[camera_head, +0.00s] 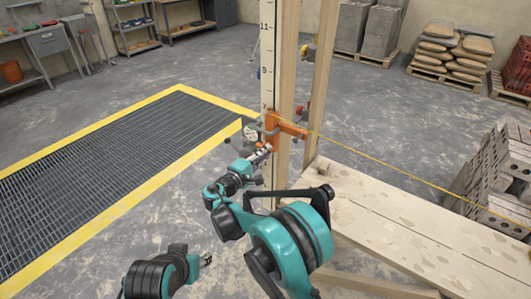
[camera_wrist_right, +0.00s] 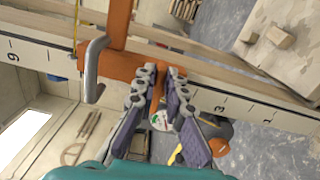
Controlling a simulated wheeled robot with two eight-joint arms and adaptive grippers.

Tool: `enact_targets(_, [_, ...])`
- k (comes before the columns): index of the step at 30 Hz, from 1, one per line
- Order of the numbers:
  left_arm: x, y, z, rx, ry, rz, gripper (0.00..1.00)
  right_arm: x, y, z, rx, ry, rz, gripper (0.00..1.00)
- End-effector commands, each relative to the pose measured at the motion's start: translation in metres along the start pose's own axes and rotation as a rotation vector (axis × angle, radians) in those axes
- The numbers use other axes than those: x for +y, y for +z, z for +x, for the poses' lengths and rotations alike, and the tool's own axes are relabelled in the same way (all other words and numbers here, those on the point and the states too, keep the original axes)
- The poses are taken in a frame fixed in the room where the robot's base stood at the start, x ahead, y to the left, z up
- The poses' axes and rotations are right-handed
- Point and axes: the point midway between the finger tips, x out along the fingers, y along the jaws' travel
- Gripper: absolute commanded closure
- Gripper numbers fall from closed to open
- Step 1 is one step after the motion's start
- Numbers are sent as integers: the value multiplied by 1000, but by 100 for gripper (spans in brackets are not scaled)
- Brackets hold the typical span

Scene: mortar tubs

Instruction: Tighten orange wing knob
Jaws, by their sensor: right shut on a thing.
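An orange clamp (camera_head: 271,123) sits on an upright wooden pole with a numbered white scale (camera_head: 267,55). In the right wrist view the orange clamp (camera_wrist_right: 120,45) crosses the scale, with a bent grey metal rod (camera_wrist_right: 93,70) beside it. My right gripper (camera_head: 265,150) is just below the clamp. Its fingers (camera_wrist_right: 160,78) are shut on the orange wing knob (camera_wrist_right: 158,88), of which only a narrow strip shows between them. The fingers hide most of the knob. My left gripper (camera_head: 206,259) is low in the head view, away from the clamp; its jaws are too small to read.
A yellow line (camera_head: 400,176) runs right from the clamp above a wooden plank platform (camera_head: 385,225). A yellow-edged floor grate (camera_head: 100,150) lies left. Concrete blocks (camera_head: 500,170) stand at right. The floor between grate and pole is mostly clear.

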Motion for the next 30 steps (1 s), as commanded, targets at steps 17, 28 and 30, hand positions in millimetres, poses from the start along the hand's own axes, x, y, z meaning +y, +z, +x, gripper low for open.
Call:
enact_targets(17, [0, 0, 0, 0, 0, 0, 57, 3, -5, 0, 13, 9, 96, 100])
enact_targets(28, [0, 0, 0, 0, 0, 0, 57, 2, -4, 0, 11, 7, 95, 63])
enact_targets(30, [0, 0, 0, 0, 0, 0, 57, 2, -4, 0, 10, 6, 95, 63])
